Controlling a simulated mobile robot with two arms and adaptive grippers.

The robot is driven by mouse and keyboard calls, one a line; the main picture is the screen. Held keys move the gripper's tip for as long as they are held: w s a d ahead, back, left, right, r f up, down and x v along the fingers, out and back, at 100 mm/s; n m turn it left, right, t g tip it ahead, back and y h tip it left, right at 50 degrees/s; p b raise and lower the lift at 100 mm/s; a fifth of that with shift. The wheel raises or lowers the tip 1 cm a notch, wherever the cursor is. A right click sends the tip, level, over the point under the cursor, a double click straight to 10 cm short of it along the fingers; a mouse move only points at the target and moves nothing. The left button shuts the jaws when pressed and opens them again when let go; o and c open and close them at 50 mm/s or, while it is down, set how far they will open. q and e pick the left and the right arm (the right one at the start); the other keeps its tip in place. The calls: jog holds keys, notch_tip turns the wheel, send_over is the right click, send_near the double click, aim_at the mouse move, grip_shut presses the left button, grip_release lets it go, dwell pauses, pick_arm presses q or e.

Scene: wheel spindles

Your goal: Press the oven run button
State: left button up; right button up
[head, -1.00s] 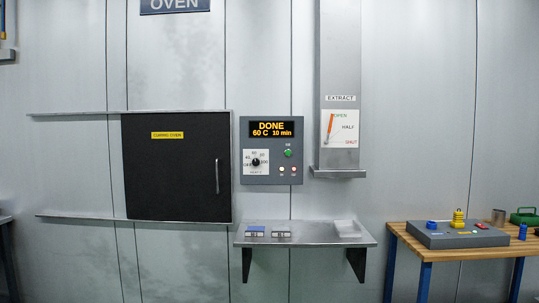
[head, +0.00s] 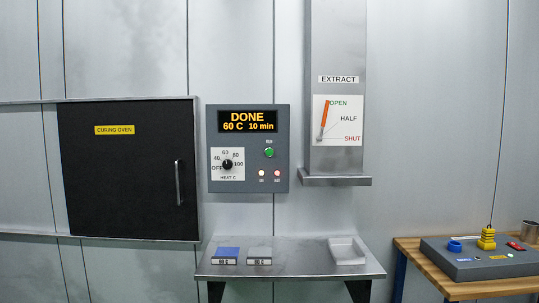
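The oven control panel (head: 249,187) is a grey box on the wall at the centre of the head view. Its green run button (head: 269,152) sits at the right under the display (head: 248,121), which reads DONE, 60 C, 10 min. A black heat dial (head: 227,164) is at lower left, its exact setting hard to read. Two small lights or buttons (head: 269,173) are below the green button. The curing oven (head: 125,175) has a black door that looks shut. Neither of my grippers shows in the head view.
A metal shelf (head: 300,262) juts out below the panel, with a blue-topped block (head: 228,253), a grey-topped block (head: 260,256) and a white tray (head: 347,252). The extract duct (head: 337,60) has an orange lever (head: 324,120) near OPEN. A wooden bench (head: 411,252) stands at right.

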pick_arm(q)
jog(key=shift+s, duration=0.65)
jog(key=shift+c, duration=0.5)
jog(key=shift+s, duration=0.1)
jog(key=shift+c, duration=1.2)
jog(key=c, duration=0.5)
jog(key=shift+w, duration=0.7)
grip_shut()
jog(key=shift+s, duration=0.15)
